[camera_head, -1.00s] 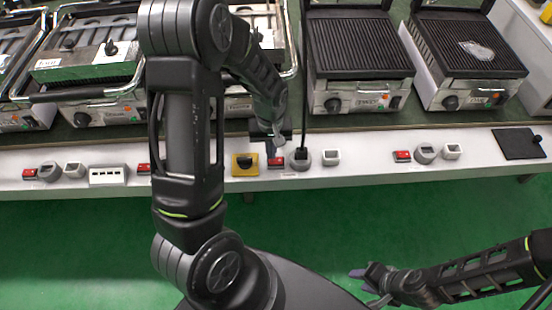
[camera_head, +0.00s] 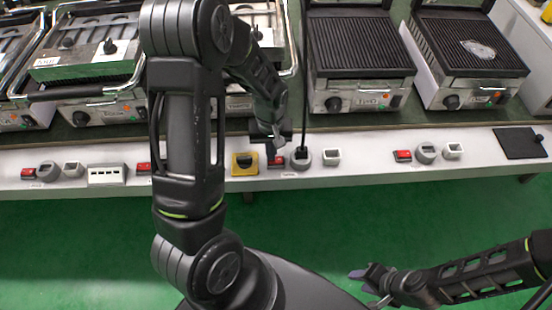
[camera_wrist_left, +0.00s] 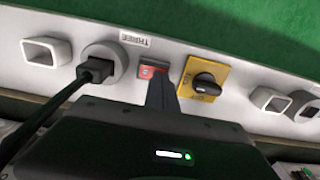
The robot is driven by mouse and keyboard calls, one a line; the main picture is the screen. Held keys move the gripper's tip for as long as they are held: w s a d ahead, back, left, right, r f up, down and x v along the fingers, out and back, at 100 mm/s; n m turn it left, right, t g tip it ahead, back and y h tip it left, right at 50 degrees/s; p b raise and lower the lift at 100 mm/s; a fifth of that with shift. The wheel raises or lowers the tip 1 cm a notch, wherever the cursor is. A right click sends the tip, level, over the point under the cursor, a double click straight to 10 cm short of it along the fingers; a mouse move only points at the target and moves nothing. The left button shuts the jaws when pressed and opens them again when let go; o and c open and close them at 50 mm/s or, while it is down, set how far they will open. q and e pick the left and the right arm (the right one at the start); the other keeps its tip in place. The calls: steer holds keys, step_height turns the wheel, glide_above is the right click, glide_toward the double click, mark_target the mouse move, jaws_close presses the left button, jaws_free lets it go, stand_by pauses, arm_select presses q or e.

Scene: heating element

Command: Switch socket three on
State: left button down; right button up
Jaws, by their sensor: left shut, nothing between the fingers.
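The red rocker switch (camera_head: 277,160) sits on the white front strip, left of the grey round socket (camera_head: 303,164), which holds a black plug and cable. The wrist view shows the THREE label (camera_wrist_left: 135,39) beside the same switch (camera_wrist_left: 150,68) and socket (camera_wrist_left: 102,63). My left gripper (camera_head: 272,145) is shut and empty, its fingertips right at the switch. In the left wrist view the fingers (camera_wrist_left: 157,80) cover part of the switch; contact and the switch's position cannot be told. My right gripper (camera_head: 362,287) is open and empty, low over the green floor, away from the strip.
A yellow plate with a black rotary knob (camera_head: 244,164) is just left of the switch. A square white socket (camera_head: 331,157) is to the right. Contact grills (camera_head: 358,46) stand behind the strip. Another red switch (camera_head: 402,156) is further right. The plug's cable rises beside my left gripper.

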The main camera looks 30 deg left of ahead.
arm_select(q)
steer(key=shift+f+b, duration=0.35)
steer(key=shift+f, duration=0.15)
steer(key=shift+r, duration=0.1)
steer(key=shift+r+p, duration=2.9)
steer(key=shift+r, duration=0.6)
steer(key=s+d+f+m+h, duration=0.1)
steer(key=s+d+f, duration=0.3)
steer(key=d, duration=0.4)
steer(key=s+d+f+m+h, duration=0.1)
steer(key=s+d+f+m, duration=0.1)
steer(key=s+d+f, duration=0.3)
steer(key=s+d+f+m+h, duration=0.2)
steer(key=s+d+f, duration=0.2)
steer(key=d, duration=0.8)
steer(key=shift+s+f+m+t, duration=0.3)
steer(key=shift+s+t, duration=0.1)
steer(key=shift+s, duration=0.3)
